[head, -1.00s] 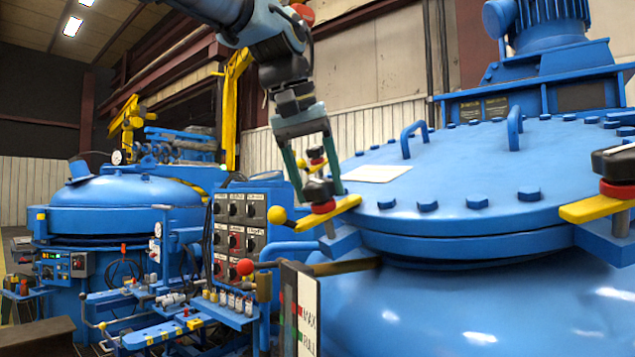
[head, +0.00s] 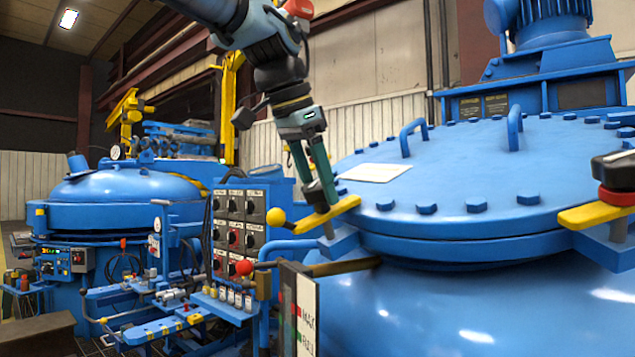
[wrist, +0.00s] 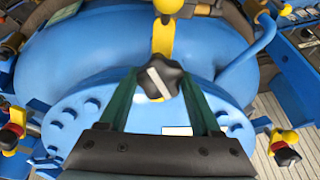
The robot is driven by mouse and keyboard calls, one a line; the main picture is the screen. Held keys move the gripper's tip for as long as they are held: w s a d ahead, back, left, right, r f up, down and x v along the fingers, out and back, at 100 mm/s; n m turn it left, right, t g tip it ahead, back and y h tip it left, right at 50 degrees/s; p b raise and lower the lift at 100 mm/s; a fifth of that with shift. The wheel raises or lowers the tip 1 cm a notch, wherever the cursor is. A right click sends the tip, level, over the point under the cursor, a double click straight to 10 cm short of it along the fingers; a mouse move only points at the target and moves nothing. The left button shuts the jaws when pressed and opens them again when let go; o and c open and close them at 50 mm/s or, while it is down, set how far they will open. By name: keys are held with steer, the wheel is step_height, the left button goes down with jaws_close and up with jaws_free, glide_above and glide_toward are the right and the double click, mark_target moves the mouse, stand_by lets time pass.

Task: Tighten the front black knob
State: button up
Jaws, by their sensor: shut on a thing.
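The front black knob (wrist: 153,85) shows in the wrist view as a lobed black top with a white stripe, between the tips of my green fingers. My gripper (wrist: 160,80) is shut on it from above. In the head view my gripper (head: 322,200) reaches down to the near-left edge of the big blue lid (head: 470,180), and its fingers largely hide the knob. The yellow clamp bar (head: 346,206) sticks out beside the fingertips at the lid's edge.
Another black knob with a red collar (head: 615,192) sits on a yellow clamp (head: 590,214) at the right. A control panel (head: 240,215) with a yellow ball and a red ball stands left of the lid. Blue handles (head: 514,128) rise from the lid.

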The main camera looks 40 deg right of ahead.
steer(key=m, duration=0.3)
steer(key=shift+m, duration=2.1)
steer(key=o, duration=1.4)
steer(key=shift+c, duration=0.2)
steer(key=w+v, duration=0.1)
steer(key=v, duration=0.9)
steer(key=shift+s+r+p, duration=0.3)
steer(key=shift+s+r, duration=0.1)
steer(key=shift+a, duration=0.1)
